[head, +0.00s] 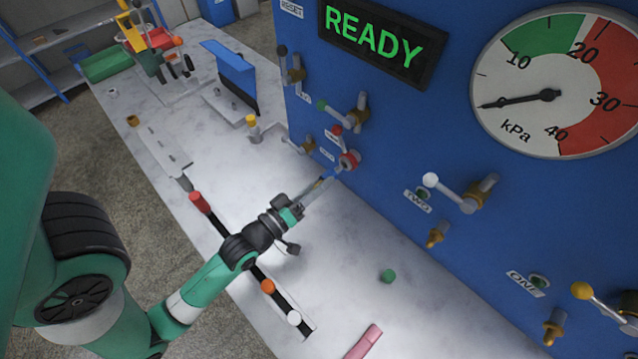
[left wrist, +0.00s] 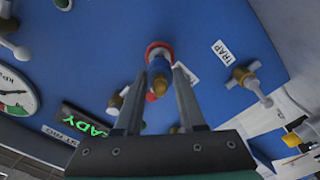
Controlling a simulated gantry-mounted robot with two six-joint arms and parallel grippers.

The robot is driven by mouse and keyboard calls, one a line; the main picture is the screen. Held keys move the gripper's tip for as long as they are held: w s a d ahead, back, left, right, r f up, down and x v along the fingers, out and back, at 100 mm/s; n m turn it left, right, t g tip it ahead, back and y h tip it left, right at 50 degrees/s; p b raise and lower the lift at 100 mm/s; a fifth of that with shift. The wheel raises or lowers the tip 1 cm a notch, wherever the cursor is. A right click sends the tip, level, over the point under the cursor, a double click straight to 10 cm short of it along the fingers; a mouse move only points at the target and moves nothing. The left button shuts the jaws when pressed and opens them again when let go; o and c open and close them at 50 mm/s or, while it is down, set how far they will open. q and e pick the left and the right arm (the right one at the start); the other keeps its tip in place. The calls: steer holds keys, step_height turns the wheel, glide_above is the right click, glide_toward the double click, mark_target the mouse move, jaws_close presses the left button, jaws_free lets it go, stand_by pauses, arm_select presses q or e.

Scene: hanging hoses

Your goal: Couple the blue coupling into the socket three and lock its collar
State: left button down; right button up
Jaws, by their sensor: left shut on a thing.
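The blue coupling (head: 328,173) is between the fingertips of my left gripper (head: 322,183), at the blue panel. In the left wrist view the blue coupling (left wrist: 159,66) sits between the two fingers, with a brass part behind it. Its front end meets a red ring (head: 349,160) at a panel socket, also seen in the left wrist view (left wrist: 157,47). The label near this socket is too small to read. I cannot tell how deep the coupling sits or whether a collar is locked. My right gripper is not in view.
White-handled (head: 455,188) and yellow-handled (head: 600,300) valves stick out of the panel, beside labels TWO and ONE. A green cap (head: 388,276) and a pink piece (head: 363,341) lie on the pale bench (head: 335,245). A black strip (head: 262,279) holds coloured pieces. The display (head: 376,39) reads READY.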

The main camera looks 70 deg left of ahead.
arm_select(q)
steer(key=shift+w+a, duration=0.2)
steer(key=shift+w, duration=0.15)
steer(key=shift+p, duration=0.55)
stand_by(0.6)
steer(key=shift+w+a, duration=0.2)
steer(key=shift+w, duration=0.2)
stand_by(0.6)
steer(key=shift+r+p, duration=0.1)
steer(key=shift+p, duration=0.25)
steer(key=shift+p+x, duration=0.3)
steer(key=shift+x, duration=0.55)
stand_by(0.9)
steer(key=shift+c, duration=2.1)
jaws_free()
steer(key=shift+w, duration=0.1)
